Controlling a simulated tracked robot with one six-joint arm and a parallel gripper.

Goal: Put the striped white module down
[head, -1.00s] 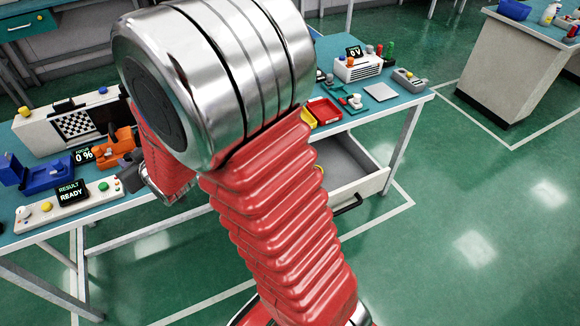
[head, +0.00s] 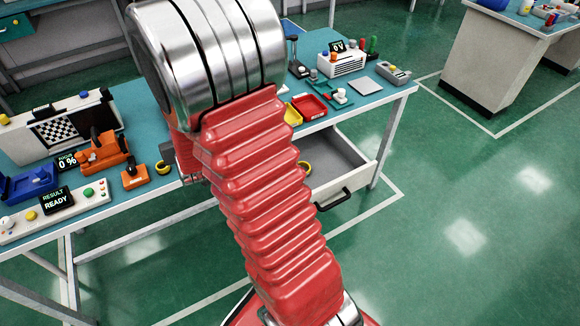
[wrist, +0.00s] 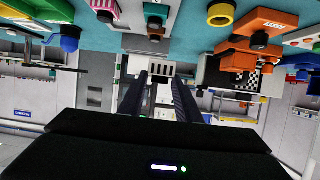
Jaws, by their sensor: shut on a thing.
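In the wrist view, my gripper (wrist: 160,78) has its two dark fingers closed on a small white block with dark stripes, the striped white module (wrist: 159,69). It sits between the fingertips, with the teal bench top beyond. In the head view, my red ribbed arm and its silver joint hide the gripper and module. The checkerboard panel (head: 62,129) and orange fixture (head: 103,152) stand on the bench to the left of my arm. Whether the module touches anything below is not clear.
A small orange stand (head: 135,176) and yellow ring (head: 163,167) sit near the bench's front edge. The result panel (head: 56,201) lies at the left. An open drawer (head: 340,160) juts out right of my arm. A red tray (head: 310,106) and white vented box (head: 341,65) stand farther right.

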